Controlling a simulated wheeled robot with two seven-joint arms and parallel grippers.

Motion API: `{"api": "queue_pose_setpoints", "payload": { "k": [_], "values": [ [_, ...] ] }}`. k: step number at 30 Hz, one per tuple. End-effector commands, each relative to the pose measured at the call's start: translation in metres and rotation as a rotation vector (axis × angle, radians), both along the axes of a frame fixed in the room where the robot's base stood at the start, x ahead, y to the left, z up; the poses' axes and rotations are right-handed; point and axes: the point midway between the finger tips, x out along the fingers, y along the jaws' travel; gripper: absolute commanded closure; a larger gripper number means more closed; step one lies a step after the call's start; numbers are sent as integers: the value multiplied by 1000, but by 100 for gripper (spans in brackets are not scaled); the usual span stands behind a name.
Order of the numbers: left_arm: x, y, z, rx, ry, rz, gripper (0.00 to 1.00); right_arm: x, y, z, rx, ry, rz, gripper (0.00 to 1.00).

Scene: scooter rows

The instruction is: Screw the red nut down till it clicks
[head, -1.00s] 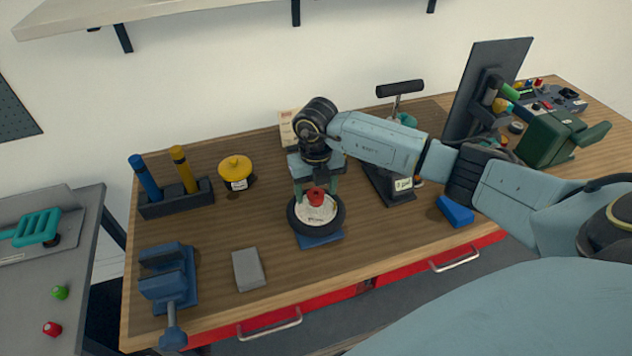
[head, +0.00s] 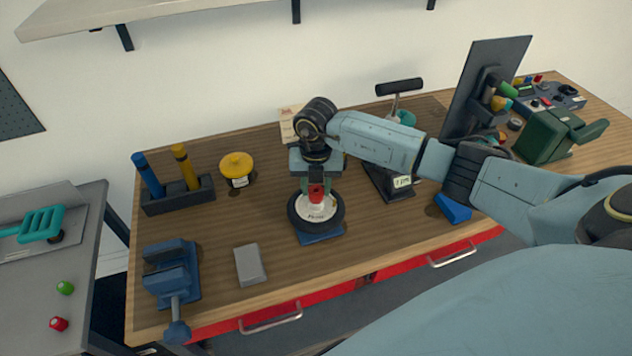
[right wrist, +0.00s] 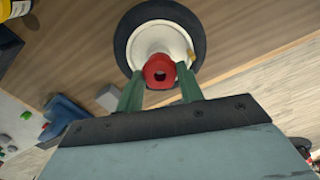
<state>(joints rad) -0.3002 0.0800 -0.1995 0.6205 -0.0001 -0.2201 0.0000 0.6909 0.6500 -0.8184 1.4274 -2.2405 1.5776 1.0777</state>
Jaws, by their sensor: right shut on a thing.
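The red nut (head: 316,192) sits at the centre of a wheel (head: 316,211) with a white hub and black tyre, which lies flat on a blue stand (head: 321,238). My right gripper (head: 316,184) reaches down from above and is shut on the red nut. In the right wrist view the green fingers (right wrist: 160,85) press on both sides of the nut (right wrist: 159,70), whose dark hole faces the camera. The thread under the nut is hidden. My left gripper is not in view.
A grey block (head: 249,265) and a blue vise (head: 171,273) stand left of the wheel. A yellow-lidded pot (head: 236,168) and a holder with blue and yellow handles (head: 178,196) stand behind left. A blue block (head: 452,208) lies at right.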

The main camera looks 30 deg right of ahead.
Motion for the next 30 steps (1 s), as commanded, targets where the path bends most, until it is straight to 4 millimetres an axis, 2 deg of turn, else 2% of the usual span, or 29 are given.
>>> {"api": "queue_pose_setpoints", "payload": {
  "k": [24,30],
  "values": [
    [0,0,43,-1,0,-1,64,0,0,2,0,-2,-741,85],
    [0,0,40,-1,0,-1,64,1,0,0,1,-1,-1028,85]
  ]
}}
